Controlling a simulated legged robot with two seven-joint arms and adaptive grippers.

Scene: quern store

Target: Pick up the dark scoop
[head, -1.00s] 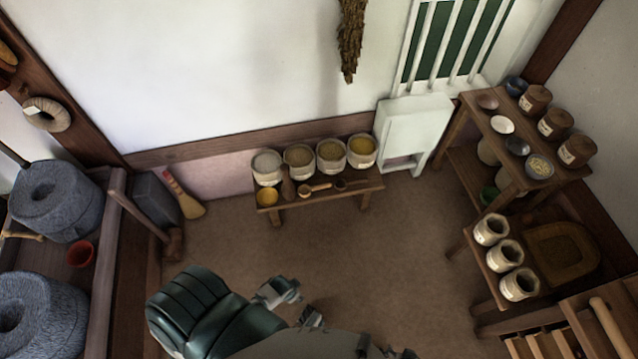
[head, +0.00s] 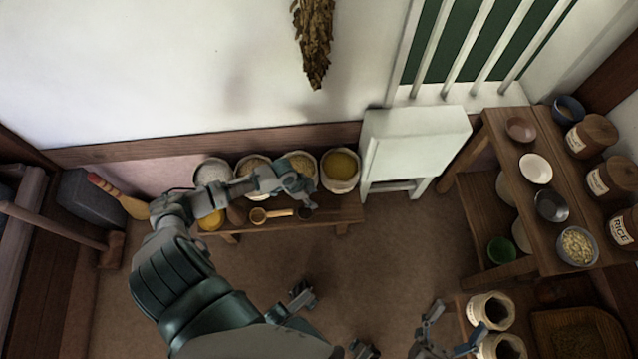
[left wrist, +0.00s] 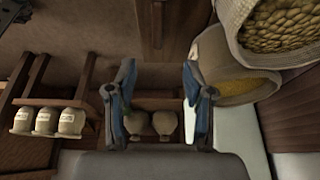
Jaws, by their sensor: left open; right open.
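The dark scoop (head: 306,213) lies on the low bench (head: 345,212) in the head view, small and partly hidden by my left gripper. My left gripper (head: 311,201) is open and empty, just above or beside the scoop; I cannot tell the exact gap. In the left wrist view its two blue-padded fingers stand apart around empty space (left wrist: 158,100), and I cannot make out the scoop there. My right gripper (head: 452,338) is open and empty at the bottom, beside the pale jars.
A lighter wooden scoop (head: 272,214) lies left of the dark one. Several grain sacks line the back of the bench, the yellow one (head: 340,165) rightmost. A white folded stand (head: 410,145) and a shelf table (head: 515,190) are to the right. Open floor lies in front.

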